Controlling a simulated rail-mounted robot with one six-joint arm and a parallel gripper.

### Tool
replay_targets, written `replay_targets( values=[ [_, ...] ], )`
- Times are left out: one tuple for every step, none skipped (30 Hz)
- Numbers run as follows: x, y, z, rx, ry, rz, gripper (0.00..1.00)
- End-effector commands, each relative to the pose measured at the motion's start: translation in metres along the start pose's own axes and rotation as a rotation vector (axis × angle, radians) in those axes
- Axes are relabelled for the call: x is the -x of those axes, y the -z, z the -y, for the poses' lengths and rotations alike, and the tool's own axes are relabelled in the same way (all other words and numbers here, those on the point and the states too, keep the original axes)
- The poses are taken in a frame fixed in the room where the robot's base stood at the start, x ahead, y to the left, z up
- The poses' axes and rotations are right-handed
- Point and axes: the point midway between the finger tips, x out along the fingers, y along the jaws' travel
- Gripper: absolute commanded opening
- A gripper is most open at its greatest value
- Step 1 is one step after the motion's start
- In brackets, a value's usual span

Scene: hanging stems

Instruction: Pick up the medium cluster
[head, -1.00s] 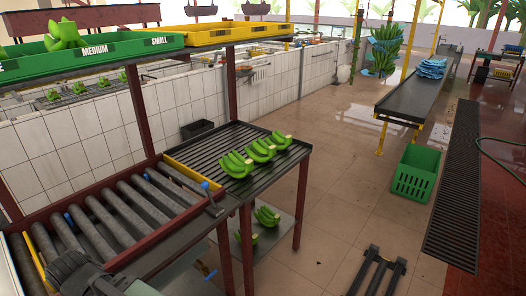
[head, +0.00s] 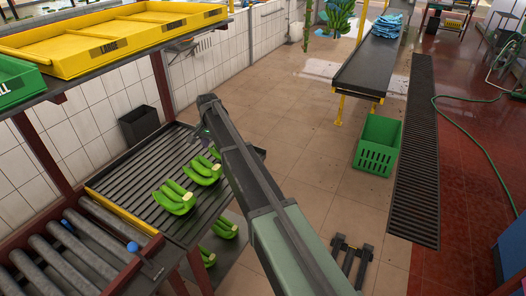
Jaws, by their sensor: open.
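Three green banana clusters lie in a row on the slatted dark table (head: 140,165). The near cluster (head: 173,198) and the middle cluster (head: 202,171) show well. The far cluster (head: 215,153) is partly hidden by my arm. I cannot tell from size which one is the medium cluster. My arm reaches across from the lower right, and my gripper (head: 203,134) is at its far end, beyond the clusters and above the table. The gripper is small and partly hidden by the arm; it is open, with no cluster seen in it.
Yellow trays (head: 110,38) and a green tray (head: 18,82) sit on the shelf at upper left. Rollers (head: 75,255) adjoin the table. More clusters (head: 224,228) lie on the lower shelf. A green crate (head: 377,146) stands on the floor at right.

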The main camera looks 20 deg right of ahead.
Motion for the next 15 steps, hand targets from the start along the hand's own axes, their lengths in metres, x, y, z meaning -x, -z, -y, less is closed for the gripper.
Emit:
replay_targets(
  values=[
    [0.0, 0.0, 0.002, -0.054, 0.0, 0.001, 0.61],
    [0.0, -0.001, 0.001, -0.084, 0.0, 0.001, 0.61],
    [0.0, -0.001, 0.001, -0.109, 0.0, 0.0, 0.61],
    [0.0, -0.001, 0.001, -0.12, 0.0, 0.0, 0.61],
    [0.0, -0.001, 0.0, -0.124, 0.0, 0.0, 0.61],
    [-0.002, -0.001, 0.0, -0.124, 0.0, 0.0, 0.61],
    [-0.004, -0.001, 0.0, -0.124, 0.0, 0.0, 0.61],
    [-0.007, -0.001, 0.0, -0.123, 0.0, 0.0, 0.61],
    [-0.013, -0.001, 0.0, -0.123, 0.0, 0.0, 0.61],
    [-0.02, -0.001, 0.0, -0.123, 0.0, 0.0, 0.61],
    [-0.026, -0.001, 0.0, -0.122, 0.0, 0.0, 0.61],
    [-0.036, -0.001, 0.0, -0.122, 0.0, 0.0, 0.61],
    [-0.043, -0.001, 0.0, -0.122, 0.0, 0.0, 0.61],
    [-0.049, -0.001, 0.0, -0.122, 0.0, 0.0, 0.61],
    [-0.056, -0.001, 0.0, -0.122, 0.0, 0.0, 0.61]
  ],
)
